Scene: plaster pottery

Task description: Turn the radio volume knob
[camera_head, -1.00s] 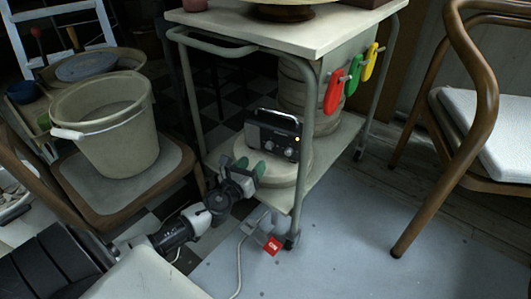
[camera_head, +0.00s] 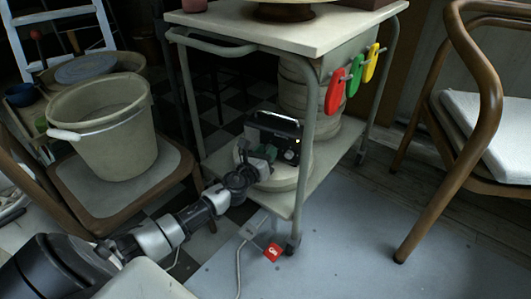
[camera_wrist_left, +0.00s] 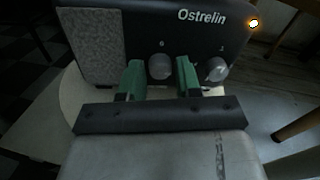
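The black radio (camera_head: 270,127) stands on a round pale slab on the trolley's lower shelf. In the left wrist view the radio (camera_wrist_left: 150,20) shows its grey speaker, the name "Ostrelin", a lit orange lamp and two grey knobs. My left gripper (camera_head: 264,156) is in front of the radio. In the wrist view its green fingers (camera_wrist_left: 160,75) are open, one on each side of the left knob (camera_wrist_left: 160,66). I cannot tell whether they touch it. The right knob (camera_wrist_left: 216,69) is just right of the right finger. My right gripper is not in view.
The trolley's front post (camera_head: 306,150) stands right of the radio, and its top (camera_head: 290,32) overhangs. A bucket (camera_head: 105,130) sits on a chair at left. Red, green and yellow items hang at the trolley's side. A wooden chair (camera_head: 480,100) is at right.

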